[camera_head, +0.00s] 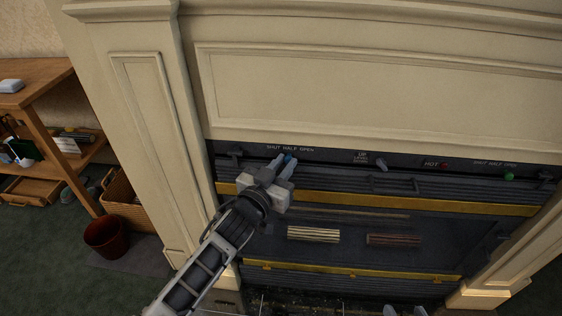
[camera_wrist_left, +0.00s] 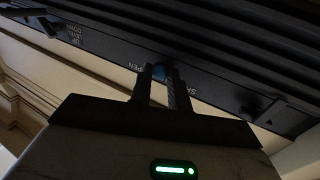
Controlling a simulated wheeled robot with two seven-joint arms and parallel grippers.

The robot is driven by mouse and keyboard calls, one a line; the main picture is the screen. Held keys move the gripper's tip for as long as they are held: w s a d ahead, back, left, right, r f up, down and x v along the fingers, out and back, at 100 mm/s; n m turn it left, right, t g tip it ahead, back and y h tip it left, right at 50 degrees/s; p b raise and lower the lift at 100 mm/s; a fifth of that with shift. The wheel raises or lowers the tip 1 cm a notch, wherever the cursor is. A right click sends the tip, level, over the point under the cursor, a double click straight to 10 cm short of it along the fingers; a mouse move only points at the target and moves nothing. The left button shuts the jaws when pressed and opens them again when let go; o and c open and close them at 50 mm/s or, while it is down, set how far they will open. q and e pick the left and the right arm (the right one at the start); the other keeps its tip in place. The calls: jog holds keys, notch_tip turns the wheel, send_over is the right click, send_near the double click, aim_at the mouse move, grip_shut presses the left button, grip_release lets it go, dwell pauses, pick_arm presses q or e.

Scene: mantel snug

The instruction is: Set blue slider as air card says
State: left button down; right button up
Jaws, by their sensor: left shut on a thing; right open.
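The blue slider (camera_head: 289,159) sits in the dark panel under the mantel, below the left label reading SHUT HALF OPEN. My left gripper (camera_head: 283,165) is shut on it. In the left wrist view the blue knob (camera_wrist_left: 158,72) shows between the two dark fingers (camera_wrist_left: 163,80). There it stands between the ends of the label, with the middle word hidden, so its exact setting is hard to read. My right gripper (camera_head: 405,311) shows only as two separated light fingertips at the bottom edge, open and empty. I cannot make out an air card that I can read.
The same panel carries an UP LEVEL DOWN lever (camera_head: 381,164), a red HOT knob (camera_head: 445,164) and a green slider (camera_head: 508,176) at right. Pale sticks (camera_head: 313,234) and brown sticks (camera_head: 394,240) lie below. A wooden shelf (camera_head: 40,75) and red bin (camera_head: 106,237) stand left.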

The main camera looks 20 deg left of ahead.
pick_arm(q)
jog(key=shift+d, duration=0.1)
jog(key=c, duration=1.6)
grip_release()
pick_arm(e)
jog(key=shift+s+d+f, duration=0.15)
jog(key=shift+s+f, duration=0.05)
jog(key=shift+f, duration=0.1)
pick_arm(q)
jog(key=s+a+p, duration=0.1)
jog(key=s+a, duration=0.2)
jog(key=s, duration=1.2)
jog(key=shift+s, duration=0.35)
pick_arm(e)
jog(key=shift+w+r, duration=0.2)
jog(key=shift+r, duration=0.1)
jog(key=shift+s+r, duration=0.1)
